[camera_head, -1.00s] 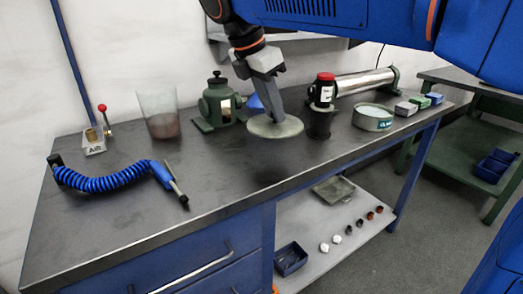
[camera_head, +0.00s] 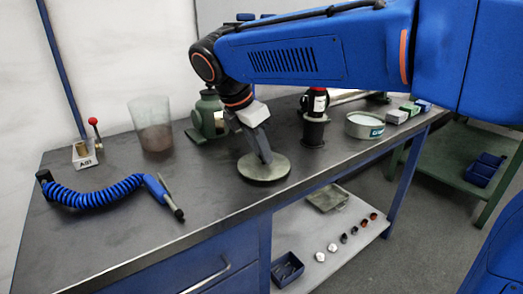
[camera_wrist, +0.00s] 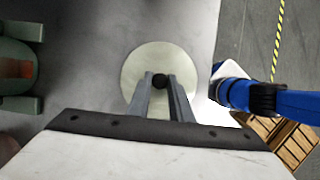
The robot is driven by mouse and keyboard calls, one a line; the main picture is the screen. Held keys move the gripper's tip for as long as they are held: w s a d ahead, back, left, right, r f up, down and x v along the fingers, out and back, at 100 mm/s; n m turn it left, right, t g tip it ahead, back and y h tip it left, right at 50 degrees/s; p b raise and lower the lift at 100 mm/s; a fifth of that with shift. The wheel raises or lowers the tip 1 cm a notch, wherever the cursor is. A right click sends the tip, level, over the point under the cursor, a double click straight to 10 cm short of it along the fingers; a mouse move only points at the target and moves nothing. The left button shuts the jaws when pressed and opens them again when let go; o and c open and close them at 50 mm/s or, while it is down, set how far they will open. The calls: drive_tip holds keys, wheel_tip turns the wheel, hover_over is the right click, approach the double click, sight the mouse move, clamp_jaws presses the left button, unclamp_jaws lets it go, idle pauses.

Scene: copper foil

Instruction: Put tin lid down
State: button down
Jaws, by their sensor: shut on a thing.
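The tin lid (camera_head: 279,170) is a round, flat, pale green-grey disc with a small black knob (camera_wrist: 159,80) at its centre. My gripper (camera_head: 265,160) points down and is shut on the knob. In the wrist view the lid (camera_wrist: 160,58) spreads out beyond the fingertips. It is level and at or very near the bench top; I cannot tell whether it touches. An open round tin (camera_head: 363,126) with a teal label stands on the bench to the right.
A green cast device (camera_head: 208,118) stands behind the lid, and a black red-topped device (camera_head: 314,128) stands to the right. A clear beaker (camera_head: 152,125) and a blue coiled hose (camera_head: 105,192) are to the left. The bench (camera_head: 215,200) is bare around the lid.

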drive_tip(key=shift+f, duration=0.1)
drive_tip(key=c, duration=1.6)
unclamp_jaws()
drive_tip(key=v, duration=1.2)
